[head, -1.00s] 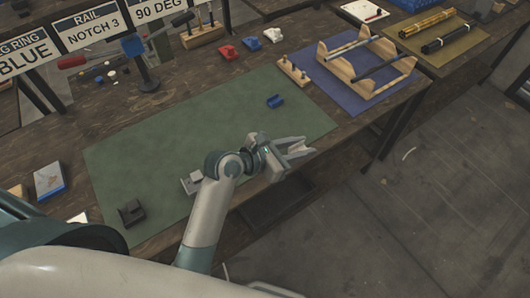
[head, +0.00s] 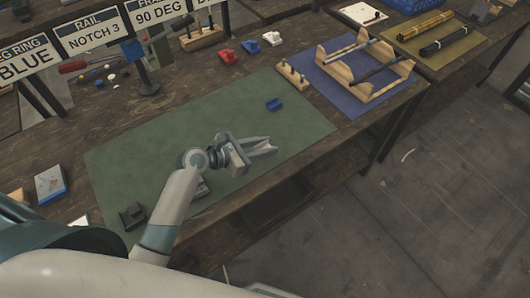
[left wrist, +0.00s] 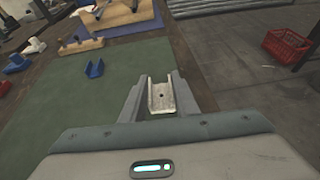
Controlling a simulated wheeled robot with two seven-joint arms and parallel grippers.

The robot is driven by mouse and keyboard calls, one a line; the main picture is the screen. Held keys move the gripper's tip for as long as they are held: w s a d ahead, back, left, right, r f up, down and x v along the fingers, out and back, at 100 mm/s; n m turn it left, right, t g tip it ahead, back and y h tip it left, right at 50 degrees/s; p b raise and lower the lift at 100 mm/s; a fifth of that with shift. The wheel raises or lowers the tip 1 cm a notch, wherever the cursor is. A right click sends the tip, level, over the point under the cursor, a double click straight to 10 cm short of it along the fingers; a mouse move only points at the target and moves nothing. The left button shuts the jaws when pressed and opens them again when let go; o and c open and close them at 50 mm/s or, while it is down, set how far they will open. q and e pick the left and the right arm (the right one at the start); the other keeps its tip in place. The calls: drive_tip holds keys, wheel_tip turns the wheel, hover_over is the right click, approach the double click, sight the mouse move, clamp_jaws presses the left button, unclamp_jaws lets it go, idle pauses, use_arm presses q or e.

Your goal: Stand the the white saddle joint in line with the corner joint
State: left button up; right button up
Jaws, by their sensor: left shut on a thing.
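My left gripper (head: 262,148) is above the green mat in the head view, its fingers pointing right. In the left wrist view its fingers (left wrist: 158,98) are shut on a pale U-shaped channel piece with a small hole, which I take as the white saddle joint (left wrist: 161,96). In the head view the joint is hard to make out between the fingers. A blue U-shaped joint (head: 274,104) lies on the mat (head: 220,110); it also shows in the left wrist view (left wrist: 94,68). I cannot tell which piece is the corner joint. My right gripper is not in view.
Red (head: 228,56), blue (head: 251,46) and white (head: 271,38) pieces lie behind the mat. A wooden rack (head: 372,66) stands on a blue mat. A dark block (head: 132,215) sits at the mat's near left; a grey block (head: 203,188) is partly behind my arm. The mat's middle is clear.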

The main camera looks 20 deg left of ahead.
use_arm(q)
drive_tip(key=shift+f, duration=2)
drive_tip(key=shift+f, duration=0.2)
drive_tip(key=o, duration=1)
drive_tip(key=shift+s, duration=0.1)
drive_tip(key=shift+r, duration=0.1)
